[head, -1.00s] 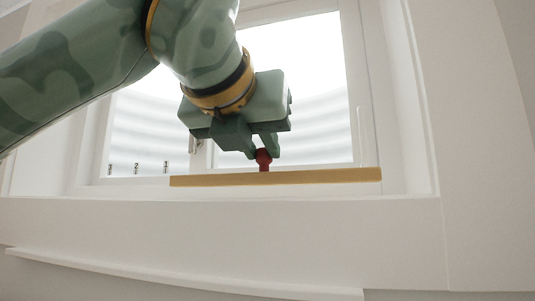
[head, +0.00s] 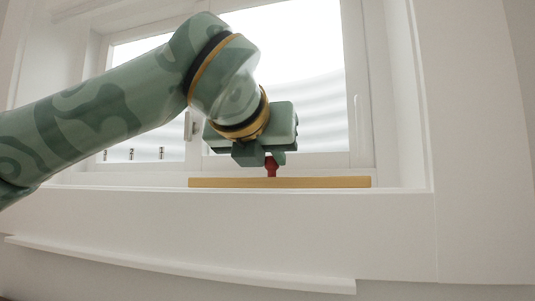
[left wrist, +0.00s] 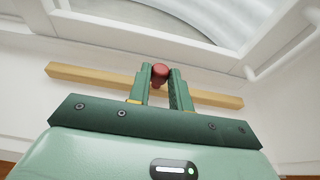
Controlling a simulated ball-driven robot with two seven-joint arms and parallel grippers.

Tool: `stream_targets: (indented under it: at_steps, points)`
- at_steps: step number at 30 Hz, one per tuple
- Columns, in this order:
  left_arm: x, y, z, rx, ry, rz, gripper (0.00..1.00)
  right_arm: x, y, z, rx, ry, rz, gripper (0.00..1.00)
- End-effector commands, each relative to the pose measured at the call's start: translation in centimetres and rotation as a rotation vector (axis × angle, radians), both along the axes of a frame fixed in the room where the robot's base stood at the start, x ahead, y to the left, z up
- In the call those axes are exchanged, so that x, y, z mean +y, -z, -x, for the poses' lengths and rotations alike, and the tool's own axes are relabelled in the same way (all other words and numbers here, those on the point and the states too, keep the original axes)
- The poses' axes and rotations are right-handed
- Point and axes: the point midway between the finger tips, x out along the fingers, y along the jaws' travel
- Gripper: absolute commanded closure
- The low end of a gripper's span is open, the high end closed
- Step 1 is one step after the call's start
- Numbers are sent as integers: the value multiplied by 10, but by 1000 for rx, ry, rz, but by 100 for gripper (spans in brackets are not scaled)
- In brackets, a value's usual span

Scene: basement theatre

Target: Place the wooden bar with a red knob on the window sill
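The wooden bar (head: 320,182) is long, tan and level, and it lies across the front part of the white window sill (head: 120,185). I cannot tell whether it touches the sill or hangs just above it. Its red knob (head: 271,167) stands up from its middle. My left gripper (head: 272,158) comes down from above with its fingers on both sides of the knob. In the left wrist view, the fingers (left wrist: 160,82) are shut on the red knob (left wrist: 161,71), and the bar (left wrist: 90,75) stretches out to both sides. My right gripper is not in view.
The window (head: 310,95) stands close behind the bar, with a handle (head: 191,126) near its middle post. White recess walls (head: 405,100) bound the sill on the right. A white ledge (head: 180,267) runs along the wall below. Some sill is free left of the bar.

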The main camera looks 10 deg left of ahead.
Motion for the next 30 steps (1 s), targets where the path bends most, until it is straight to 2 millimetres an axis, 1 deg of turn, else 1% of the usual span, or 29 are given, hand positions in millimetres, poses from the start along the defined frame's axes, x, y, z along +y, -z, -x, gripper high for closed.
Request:
stream_targets:
  at_steps: [1,2,3,10,14,17,21,24,27,30]
  points:
    - [0,1,0,1,0,0,68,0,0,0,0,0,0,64]
    - [0,0,0,1,0,0,60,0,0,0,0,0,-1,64]
    - [0,0,0,1,0,0,58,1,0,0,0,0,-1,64]
    - [0,0,0,1,0,0,58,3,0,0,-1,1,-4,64]
    - [0,-6,2,-1,0,0,58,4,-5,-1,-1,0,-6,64]
    - [3,-7,19,-4,0,2,58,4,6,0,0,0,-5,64]
    - [7,-16,52,-5,0,1,58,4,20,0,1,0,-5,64]
    - [10,-24,74,-5,0,1,58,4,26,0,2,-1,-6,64]
    - [13,-30,93,-3,0,0,58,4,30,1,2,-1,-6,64]
    - [15,-35,105,-1,0,0,58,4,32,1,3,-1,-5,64]
